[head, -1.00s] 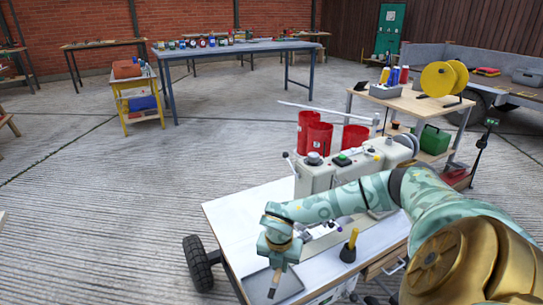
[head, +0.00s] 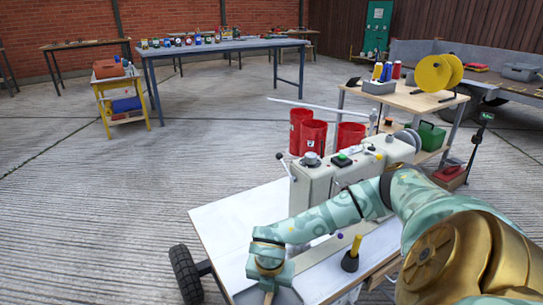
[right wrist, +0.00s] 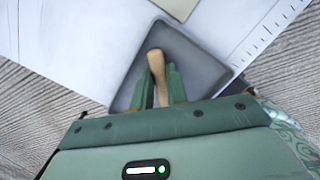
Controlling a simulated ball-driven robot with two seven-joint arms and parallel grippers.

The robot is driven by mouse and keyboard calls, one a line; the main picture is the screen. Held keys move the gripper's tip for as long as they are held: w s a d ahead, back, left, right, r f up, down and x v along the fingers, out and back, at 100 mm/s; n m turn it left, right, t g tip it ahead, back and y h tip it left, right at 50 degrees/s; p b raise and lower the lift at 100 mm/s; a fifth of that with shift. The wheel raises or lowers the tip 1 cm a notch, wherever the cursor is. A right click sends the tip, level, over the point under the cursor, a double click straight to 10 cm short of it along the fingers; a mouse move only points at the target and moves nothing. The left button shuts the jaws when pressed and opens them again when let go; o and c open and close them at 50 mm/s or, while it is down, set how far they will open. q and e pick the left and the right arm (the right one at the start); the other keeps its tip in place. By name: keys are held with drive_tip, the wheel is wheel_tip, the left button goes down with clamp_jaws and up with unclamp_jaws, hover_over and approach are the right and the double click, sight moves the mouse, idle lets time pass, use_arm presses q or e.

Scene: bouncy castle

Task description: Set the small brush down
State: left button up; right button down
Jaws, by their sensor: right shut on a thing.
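The small brush (right wrist: 157,75) shows in the right wrist view as a light wooden handle between the fingers of my right gripper (right wrist: 160,88). The gripper is shut on it. Behind the handle lies a grey shallow tray (right wrist: 200,62) on the white table top (right wrist: 60,45). I cannot tell whether the brush touches the tray. In the head view my right gripper (head: 268,282) is over the front of the white sewing table (head: 225,225), and it hides most of the tray and brush. My left gripper is not in view.
A sewing machine (head: 325,185) stands along the table's back. A black holder with a yellow handle (head: 352,255) stands to the gripper's right. Red bins (head: 312,137) are behind the machine. The table's left part is bare.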

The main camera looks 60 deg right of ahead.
drive_tip(key=shift+s+a+f, duration=0.15)
drive_tip(key=shift+s+f, duration=0.05)
drive_tip(key=shift+f, duration=0.1)
